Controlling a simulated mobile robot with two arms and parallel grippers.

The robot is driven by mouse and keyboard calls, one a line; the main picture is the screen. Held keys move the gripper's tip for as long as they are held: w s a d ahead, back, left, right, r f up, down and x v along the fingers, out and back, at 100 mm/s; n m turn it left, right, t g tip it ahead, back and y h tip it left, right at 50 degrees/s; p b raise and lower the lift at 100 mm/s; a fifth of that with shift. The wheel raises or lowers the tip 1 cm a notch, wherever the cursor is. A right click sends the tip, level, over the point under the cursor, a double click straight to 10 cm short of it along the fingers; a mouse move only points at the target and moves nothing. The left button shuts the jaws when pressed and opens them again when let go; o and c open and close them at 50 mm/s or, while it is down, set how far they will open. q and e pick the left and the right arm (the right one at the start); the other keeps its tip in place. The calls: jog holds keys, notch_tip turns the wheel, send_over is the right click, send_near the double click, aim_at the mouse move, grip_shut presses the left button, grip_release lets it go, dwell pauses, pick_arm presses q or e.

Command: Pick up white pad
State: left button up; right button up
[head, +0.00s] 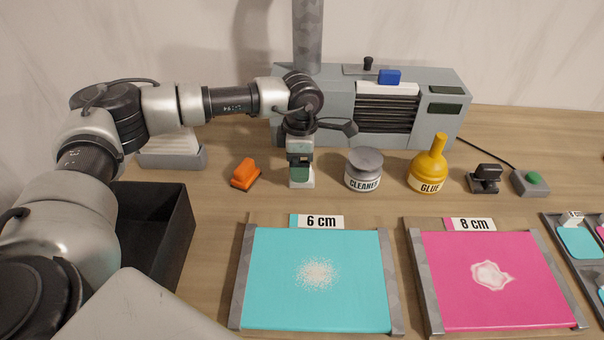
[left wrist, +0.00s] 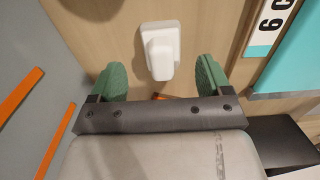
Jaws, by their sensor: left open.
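The white pad (left wrist: 158,48) is a small white block with a raised grip, lying on the wooden table. In the left wrist view it lies ahead of the fingertips, between their lines. My left gripper (left wrist: 161,68) is open, with green finger pads on both sides and nothing between them. In the head view my left gripper (head: 299,170) points down at the white pad (head: 302,184), which is partly hidden behind it. I cannot tell the exact height gap. My right gripper is not in view.
A grey machine (head: 425,120) is behind. A teal track sheet (head: 318,300) and pink sheet (head: 495,300) lie in front. A black bin (head: 165,215) is left.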

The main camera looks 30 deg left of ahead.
pick_arm(q)
jog(key=shift+d+f, duration=0.1)
jog(key=shift+f, duration=1.75)
jog(key=c, duration=1)
jog(key=shift+r, duration=0.15)
jog(key=shift+r, duration=0.6)
notch_tip(320, 180, up, 3)
jog(key=shift+f, duration=0.1)
jog(key=d+r, duration=0.2)
jog(key=d, duration=0.2)
jog(key=s+d+r+b, duration=0.1)
jog(key=d+r, duration=0.1)
jog(key=d, duration=0.1)
jog(key=d+r+b, duration=0.1)
jog(key=d+r, duration=0.1)
jog(key=d, duration=0.2)
jog(key=shift+s+d+r, duration=0.15)
jog(key=shift+d+r, duration=0.2)
jog(key=shift+r, duration=0.05)
